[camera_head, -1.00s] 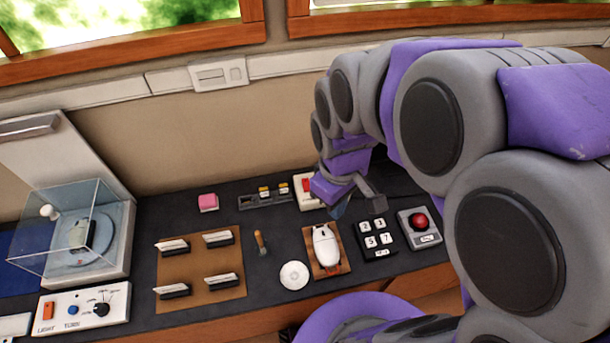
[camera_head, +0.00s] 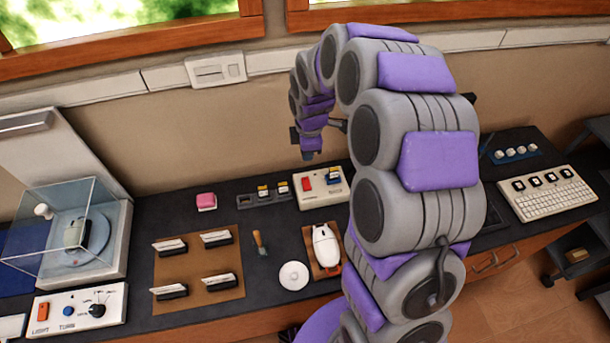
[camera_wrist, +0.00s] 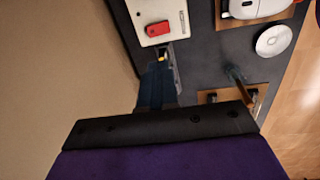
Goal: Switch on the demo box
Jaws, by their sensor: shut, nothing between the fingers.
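A white box with a red rocker switch (camera_head: 307,184) stands at the back of the dark counter, and I take this for the demo box (camera_head: 320,197). A blue and yellow piece shows at its right end. In the wrist view the white box (camera_wrist: 150,10) is at the top, with its red switch (camera_wrist: 158,28) facing the camera. I cannot read a label or tell the switch's position. My gripper (camera_head: 308,156) is shut and empty, pointing down above the box's back edge, apart from the switch in the picture. Its fingers (camera_wrist: 158,88) look dark blue in the wrist view.
A slotted tray with yellow-topped pieces (camera_head: 264,199) lies left of the box. A white mouse (camera_head: 325,245) on a brown board and a white disc (camera_head: 293,275) lie in front. The wall is close behind. A keyboard (camera_head: 546,194) is at right.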

